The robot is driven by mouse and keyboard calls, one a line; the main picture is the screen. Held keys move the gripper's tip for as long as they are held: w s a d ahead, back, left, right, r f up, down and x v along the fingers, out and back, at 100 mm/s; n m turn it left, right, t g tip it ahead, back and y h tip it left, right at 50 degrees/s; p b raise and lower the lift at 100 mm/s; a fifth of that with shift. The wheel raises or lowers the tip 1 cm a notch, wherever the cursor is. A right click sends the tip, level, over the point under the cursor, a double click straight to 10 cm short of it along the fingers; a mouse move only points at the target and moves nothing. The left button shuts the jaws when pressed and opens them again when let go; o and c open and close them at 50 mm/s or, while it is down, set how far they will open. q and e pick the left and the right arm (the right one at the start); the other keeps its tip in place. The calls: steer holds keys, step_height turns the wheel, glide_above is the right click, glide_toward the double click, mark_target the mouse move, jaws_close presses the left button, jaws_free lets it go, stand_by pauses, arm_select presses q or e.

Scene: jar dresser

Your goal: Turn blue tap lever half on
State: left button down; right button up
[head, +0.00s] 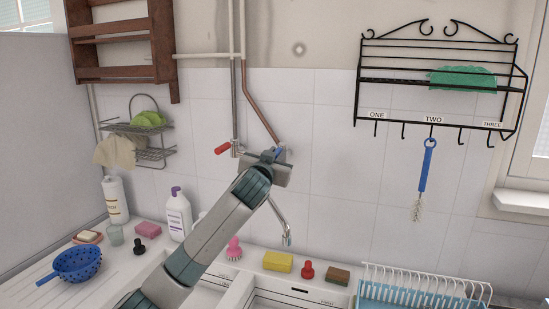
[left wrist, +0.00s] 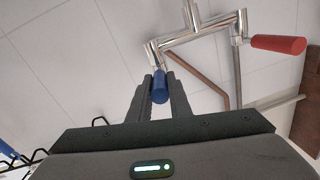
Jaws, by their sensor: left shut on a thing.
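The blue tap lever (left wrist: 160,88) sits between the two fingers of my left gripper (left wrist: 161,93) in the left wrist view, and the fingers are shut on it. In the head view only a small bit of the blue lever (head: 278,153) shows past my left gripper (head: 276,158), whose body hides most of the tap. The red tap lever (head: 222,149) sticks out to the left on the wall, and it also shows at the right in the left wrist view (left wrist: 278,44). The chrome spout (head: 282,220) hangs down over the sink. My right gripper is not in view.
Pipes (head: 242,100) run up the wall above the tap. A black rack (head: 430,85) with hooks and a blue-handled brush (head: 427,165) hangs to the right. A white bottle (head: 178,215), a pink brush (head: 234,249) and a yellow sponge (head: 278,262) stand along the sink.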

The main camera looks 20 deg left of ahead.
arm_select(q)
steer(key=d+n+g+y+b, duration=0.1)
steer(key=n+y+b, duration=0.1)
steer(key=y, duration=0.1)
steer(key=w+d+n+g+y+b, duration=0.1)
steer(key=d+n+y+b, duration=0.1)
steer(key=y, duration=0.1)
steer(key=d+n+g+y+b, duration=0.1)
steer(key=n+y+b, duration=0.1)
steer(key=y+b, duration=0.1)
steer(key=shift+w+d, duration=0.15)
steer(key=shift+w, duration=0.1)
steer(key=c, duration=1.6)
jaws_free()
steer(key=shift+c, duration=0.2)
steer(key=shift+s, duration=0.1)
